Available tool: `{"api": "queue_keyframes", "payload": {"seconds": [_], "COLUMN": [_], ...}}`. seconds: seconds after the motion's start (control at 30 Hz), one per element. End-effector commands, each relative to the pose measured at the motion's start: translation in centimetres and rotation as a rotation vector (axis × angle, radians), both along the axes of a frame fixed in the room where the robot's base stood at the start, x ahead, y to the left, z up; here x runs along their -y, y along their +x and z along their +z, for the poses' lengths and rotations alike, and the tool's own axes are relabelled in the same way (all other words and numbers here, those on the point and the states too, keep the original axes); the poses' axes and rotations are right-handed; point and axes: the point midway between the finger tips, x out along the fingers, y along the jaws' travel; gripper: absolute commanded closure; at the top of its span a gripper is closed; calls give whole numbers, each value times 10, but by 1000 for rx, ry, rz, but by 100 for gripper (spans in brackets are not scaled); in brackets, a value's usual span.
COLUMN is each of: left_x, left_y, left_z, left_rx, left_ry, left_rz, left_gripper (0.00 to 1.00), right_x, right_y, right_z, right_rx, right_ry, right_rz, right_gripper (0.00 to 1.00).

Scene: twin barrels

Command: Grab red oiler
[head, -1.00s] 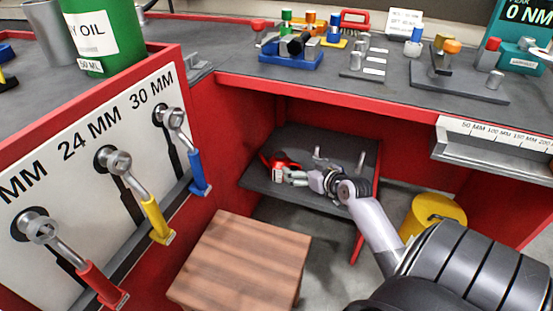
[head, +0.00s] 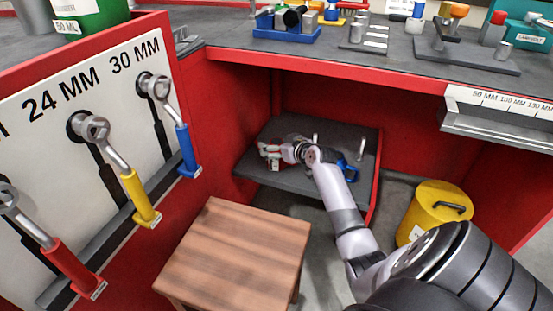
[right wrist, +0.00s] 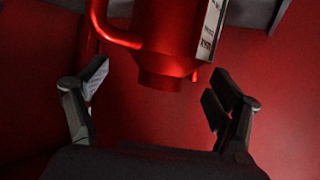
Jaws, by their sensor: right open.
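The red oiler (right wrist: 168,38) fills the top middle of the right wrist view, with a curved handle on its left and a white label on its right. My right gripper (right wrist: 158,78) is open, with one finger on each side below the oiler's narrow end. I see no finger closed on it. In the head view my right gripper (head: 272,151) is over the left part of the grey shelf under the bench. Only small red patches show around the fingers there, and the arm hides the rest. My left gripper is not in view.
A blue object (head: 347,169) lies on the grey shelf (head: 300,190) right of my arm. A wooden stool (head: 235,255) stands in front, and a yellow can (head: 436,207) is at the right. Wrenches hang on the left panel (head: 60,140).

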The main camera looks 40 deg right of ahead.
Motion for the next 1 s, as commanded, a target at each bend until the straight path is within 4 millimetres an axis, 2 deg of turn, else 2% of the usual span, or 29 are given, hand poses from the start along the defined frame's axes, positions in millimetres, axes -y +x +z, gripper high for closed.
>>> {"api": "queue_keyframes", "payload": {"seconds": [0.1, 0.37, 1.0], "left_x": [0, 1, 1], "left_y": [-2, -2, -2], "left_z": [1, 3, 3], "left_rx": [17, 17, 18], "left_ry": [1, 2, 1], "left_rz": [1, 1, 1], "left_gripper": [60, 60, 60], "right_x": [1, 1, 1], "right_y": [7, 8, 8], "right_z": [-4, -3, -3], "right_rx": [1, -1, -1], "right_ry": [0, -1, 0], "right_rz": [0, 0, 0], "right_gripper": [14, 14, 57]}}
